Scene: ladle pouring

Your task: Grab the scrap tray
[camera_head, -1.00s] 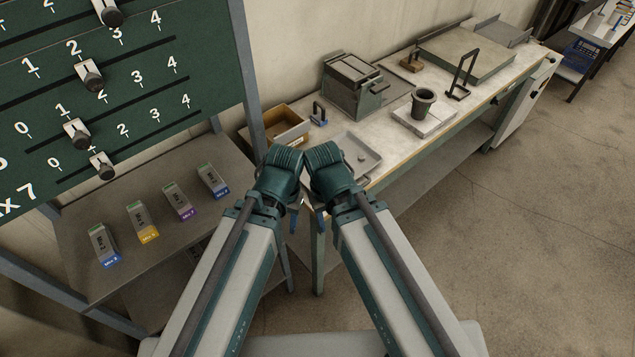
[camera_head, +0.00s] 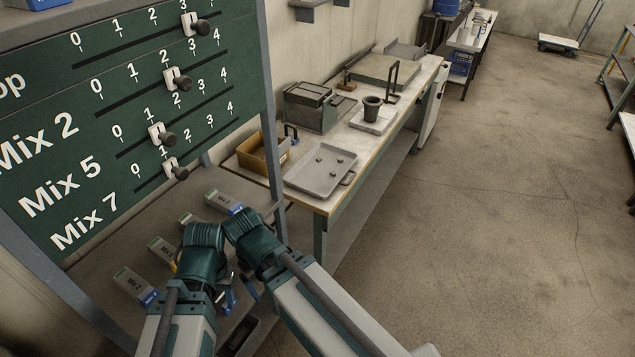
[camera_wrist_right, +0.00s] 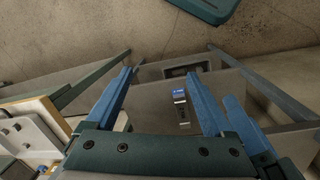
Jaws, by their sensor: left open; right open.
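The scrap tray, a flat grey tray with a low rim (camera_head: 303,177), sits on the near end of the workbench in the head view. A few small lumps (camera_head: 333,174) lie in it, and a handle shows at its right end. My left gripper (camera_head: 226,292) is at the lower left of the head view, apart from the tray; its fingers show only partly. My right gripper is beside it, nearer the bench. In the right wrist view, its blue fingers (camera_wrist_right: 158,76) are spread open with nothing held between them.
A brown box (camera_head: 262,160) and a grey lidded box (camera_head: 318,105) stand behind the tray. A dark cup (camera_head: 372,107) stands farther along the bench. Several mix boxes (camera_head: 133,284) lie on the shelf below the green slider board (camera_head: 120,110).

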